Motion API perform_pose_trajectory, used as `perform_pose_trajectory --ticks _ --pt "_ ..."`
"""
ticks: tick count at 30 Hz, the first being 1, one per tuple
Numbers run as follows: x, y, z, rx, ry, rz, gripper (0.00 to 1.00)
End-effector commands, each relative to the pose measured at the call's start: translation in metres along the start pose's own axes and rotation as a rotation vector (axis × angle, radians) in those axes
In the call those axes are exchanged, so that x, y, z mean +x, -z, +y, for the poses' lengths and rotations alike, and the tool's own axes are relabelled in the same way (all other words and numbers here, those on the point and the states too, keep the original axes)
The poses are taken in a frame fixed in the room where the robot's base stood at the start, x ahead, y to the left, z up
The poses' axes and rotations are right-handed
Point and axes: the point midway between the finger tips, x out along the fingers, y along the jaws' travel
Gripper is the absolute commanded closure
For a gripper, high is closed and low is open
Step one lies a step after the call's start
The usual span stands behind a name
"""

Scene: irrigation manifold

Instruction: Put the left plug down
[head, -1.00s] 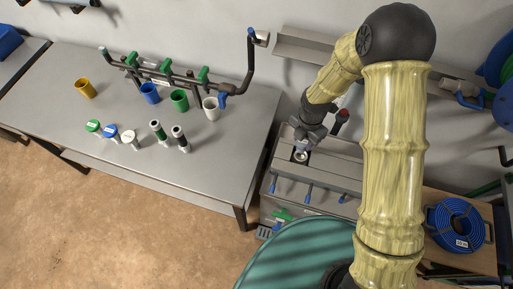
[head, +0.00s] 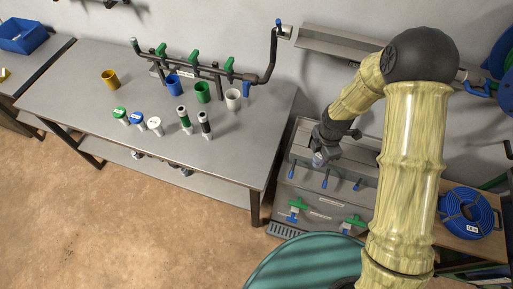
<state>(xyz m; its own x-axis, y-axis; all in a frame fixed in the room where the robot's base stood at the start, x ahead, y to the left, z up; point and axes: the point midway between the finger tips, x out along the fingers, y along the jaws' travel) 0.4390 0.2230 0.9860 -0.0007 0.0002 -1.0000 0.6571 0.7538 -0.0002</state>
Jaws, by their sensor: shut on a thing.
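My gripper (head: 323,148) is at the grey bench unit (head: 320,205) right of the long table, low over its top. It is shut on a small grey-blue piece (head: 318,160), which I take to be the left plug. Only its lower part shows below the fingers. I cannot tell whether it touches the surface beneath. The fingers and my arm hide part of the unit's top.
Green-handled valves (head: 297,205) are below. The table (head: 90,85) left carries cups, capped cylinders and a pipe manifold (head: 190,65). A blue hose coil (head: 466,215) lies right.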

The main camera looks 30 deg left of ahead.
Motion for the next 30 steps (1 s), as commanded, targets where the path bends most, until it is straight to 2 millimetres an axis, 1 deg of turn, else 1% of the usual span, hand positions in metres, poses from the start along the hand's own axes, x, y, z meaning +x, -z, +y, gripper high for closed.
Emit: perform_pose_trajectory --ticks 8,14,17,23,30 --pt "0.007 -0.021 -0.008 0.248 0.0 0.0 0.89" --pt "0.015 -0.044 -0.019 0.498 -0.001 0.001 0.89" --pt "0.02 -0.06 -0.028 0.683 0.001 0.001 0.89" --pt "0.032 -0.097 -0.051 1.133 0.0 0.001 0.89" --pt "0.047 -0.138 -0.083 1.681 0.0 0.001 0.89"
